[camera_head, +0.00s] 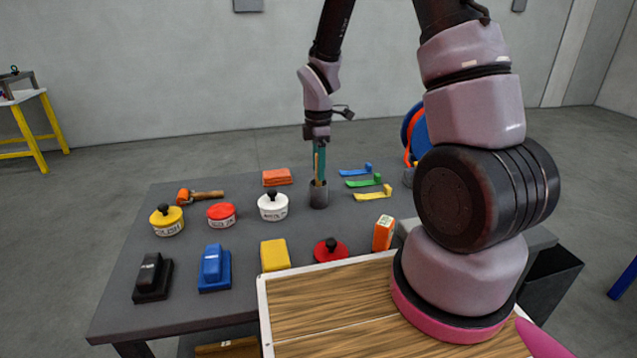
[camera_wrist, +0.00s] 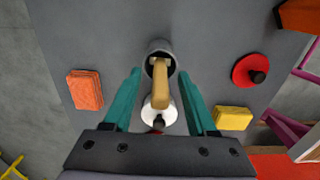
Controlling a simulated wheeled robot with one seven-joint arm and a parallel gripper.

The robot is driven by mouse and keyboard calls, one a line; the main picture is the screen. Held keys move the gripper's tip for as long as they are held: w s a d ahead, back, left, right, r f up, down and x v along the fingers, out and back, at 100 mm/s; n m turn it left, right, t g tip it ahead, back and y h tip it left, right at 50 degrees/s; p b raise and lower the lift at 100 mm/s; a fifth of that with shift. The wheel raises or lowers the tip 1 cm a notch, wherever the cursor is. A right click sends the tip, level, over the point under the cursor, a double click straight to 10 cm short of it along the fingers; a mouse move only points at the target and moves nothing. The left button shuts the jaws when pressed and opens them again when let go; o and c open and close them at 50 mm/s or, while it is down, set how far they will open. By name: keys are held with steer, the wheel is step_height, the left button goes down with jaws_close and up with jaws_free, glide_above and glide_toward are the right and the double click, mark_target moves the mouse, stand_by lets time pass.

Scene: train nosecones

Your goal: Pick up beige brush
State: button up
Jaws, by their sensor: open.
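The beige brush (camera_wrist: 162,88) stands upright in a grey cup (camera_head: 319,196) on the dark table; the cup's rim also shows in the wrist view (camera_wrist: 151,49). Only its beige handle shows clearly; its lower end is hidden in the cup. My gripper (camera_head: 319,163) points down above the cup. In the wrist view its two teal fingers (camera_wrist: 160,80) are apart, one on each side of the handle, with visible gaps. In the head view the fingers hide most of the brush.
A white knobbed container (camera_head: 273,206) and an orange sponge stack (camera_head: 277,177) stand left of the cup. Blue, green and yellow brushes (camera_head: 370,182) lie to its right. An orange box (camera_head: 383,232), yellow block (camera_head: 274,255) and red knobbed piece (camera_head: 330,250) stand in front.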

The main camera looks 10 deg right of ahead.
jaws_close()
steer(key=shift+r, duration=0.1)
